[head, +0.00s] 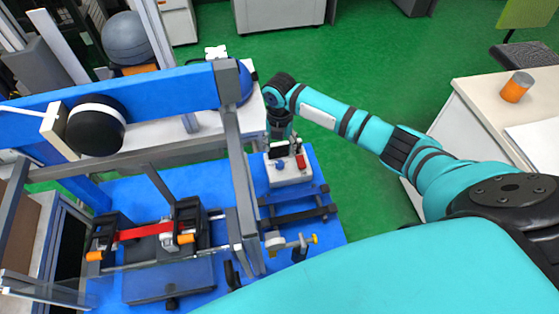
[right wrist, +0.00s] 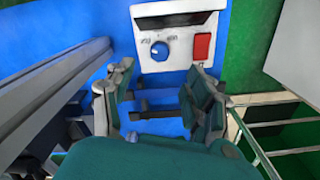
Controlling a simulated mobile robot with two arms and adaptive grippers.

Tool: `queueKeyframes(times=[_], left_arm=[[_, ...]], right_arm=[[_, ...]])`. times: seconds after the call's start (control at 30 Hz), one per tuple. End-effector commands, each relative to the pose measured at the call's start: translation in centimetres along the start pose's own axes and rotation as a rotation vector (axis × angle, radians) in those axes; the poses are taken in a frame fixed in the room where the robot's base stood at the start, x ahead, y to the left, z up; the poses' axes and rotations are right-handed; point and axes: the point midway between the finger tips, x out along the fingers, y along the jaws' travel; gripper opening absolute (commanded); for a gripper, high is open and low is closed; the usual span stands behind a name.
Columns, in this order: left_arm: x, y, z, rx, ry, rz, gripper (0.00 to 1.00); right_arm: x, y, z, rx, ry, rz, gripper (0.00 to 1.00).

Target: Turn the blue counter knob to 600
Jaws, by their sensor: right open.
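The blue counter knob (right wrist: 160,51) is on the pale face of a counter box (right wrist: 148,66) in the right wrist view. A small white mark shows on the knob, and marks beside it are too small to read. The knob also shows in the head view (head: 280,164), on the light box (head: 290,176) on the blue base. My right gripper (right wrist: 160,72) is open and empty, with its fingers apart on either side below the knob. It appears not to touch the knob. In the head view my right gripper (head: 280,146) hangs over the box's far side. My left gripper is out of view.
A red switch (right wrist: 202,47) and a dark display strip (right wrist: 172,19) are on the same box. The grey tower post (head: 240,180) stands close to the left of the box. A clamp with a red strip (head: 145,232) lies further left. Green floor (head: 350,190) is clear at right.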

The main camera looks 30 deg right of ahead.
Motion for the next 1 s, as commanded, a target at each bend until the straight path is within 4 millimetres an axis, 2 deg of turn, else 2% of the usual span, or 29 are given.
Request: queueKeyframes(times=[0.03, 0.2, 0.3, 0.4, 0.6, 0.83, 0.87, 1.0], left_arm=[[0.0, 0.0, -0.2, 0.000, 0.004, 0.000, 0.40], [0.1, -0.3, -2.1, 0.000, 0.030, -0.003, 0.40], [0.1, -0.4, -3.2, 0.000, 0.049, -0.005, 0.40], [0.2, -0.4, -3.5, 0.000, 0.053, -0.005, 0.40], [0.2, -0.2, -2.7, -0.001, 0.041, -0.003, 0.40], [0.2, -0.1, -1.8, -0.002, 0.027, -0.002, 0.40], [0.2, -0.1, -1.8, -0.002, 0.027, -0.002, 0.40], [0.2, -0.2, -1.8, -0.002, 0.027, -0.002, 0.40]], right_arm=[[1.2, 0.0, -0.1, 0.001, 0.003, -0.003, 0.55], [4.8, 0.0, -0.1, 0.000, 0.003, -0.002, 0.55], [6.5, 0.0, -0.1, 0.000, 0.002, -0.003, 0.55], [7.7, 0.0, 0.0, 0.001, 0.002, -0.001, 0.55], [8.8, 0.0, 0.0, -0.001, 0.000, 0.000, 0.55], [8.8, 0.0, 0.0, -0.001, 0.000, 0.000, 0.55], [8.8, 0.0, 0.0, -0.001, 0.000, 0.000, 0.54], [8.8, 0.0, 0.0, -0.001, 0.000, 0.000, 0.35]])
